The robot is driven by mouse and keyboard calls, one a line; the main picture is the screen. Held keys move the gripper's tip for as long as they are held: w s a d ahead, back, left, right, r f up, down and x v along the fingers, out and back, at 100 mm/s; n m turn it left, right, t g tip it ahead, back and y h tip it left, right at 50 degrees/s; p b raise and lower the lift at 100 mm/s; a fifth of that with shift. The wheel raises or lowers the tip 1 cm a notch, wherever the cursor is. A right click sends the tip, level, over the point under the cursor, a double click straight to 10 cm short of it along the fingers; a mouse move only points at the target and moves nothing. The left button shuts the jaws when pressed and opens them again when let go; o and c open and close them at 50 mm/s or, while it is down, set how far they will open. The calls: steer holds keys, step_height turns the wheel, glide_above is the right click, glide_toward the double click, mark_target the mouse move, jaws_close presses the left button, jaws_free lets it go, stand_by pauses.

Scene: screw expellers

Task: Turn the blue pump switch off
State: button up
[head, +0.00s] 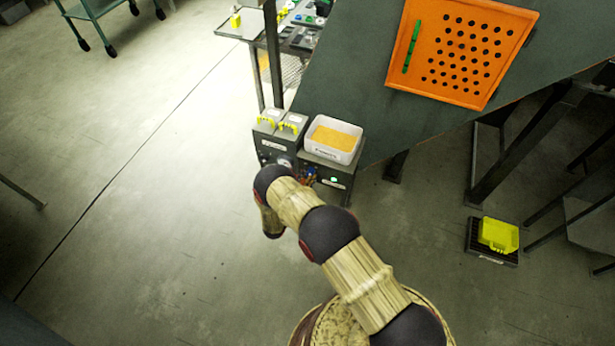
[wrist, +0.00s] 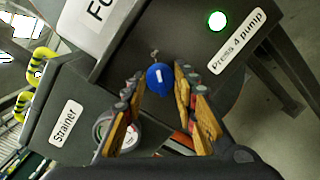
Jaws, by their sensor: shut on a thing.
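The blue pump switch (wrist: 160,79) is a round blue knob on a thin metal stem on the dark panel labelled "Press a pump" (wrist: 240,42). A green lamp (wrist: 217,21) glows on that panel. My gripper (wrist: 160,76) has its wooden, dark-padded fingers on either side of the blue knob and is shut on it. In the head view the blue switch (head: 311,170) is a small spot on the front of the grey box, just beyond my arm's end. The arm hides most of the gripper there.
A white tub with yellow contents (head: 334,138) stands on the box. Beside it are grey units with yellow handles (head: 290,127); one label reads "Strainer" (wrist: 66,123). An orange perforated panel (head: 462,50) lies behind. Open floor lies left.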

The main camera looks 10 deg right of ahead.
steer(key=shift+f, duration=0.1)
steer(key=shift+n+t+y+b, duration=0.1)
steer(key=shift+n+t+b, duration=0.5)
steer(key=shift+n, duration=2.2)
steer(key=shift+n+t+y+b, duration=0.15)
steer(key=shift+n+b, duration=0.9)
steer(key=shift+n, duration=1.75)
steer(key=shift+n+t+y+b, duration=0.1)
steer(key=shift+n+t+b, duration=0.5)
steer(key=shift+n, duration=2.2)
steer(key=shift+g, duration=0.25)
steer(key=o, duration=1)
steer(key=shift+o, duration=0.8)
steer(key=shift+a, duration=0.15)
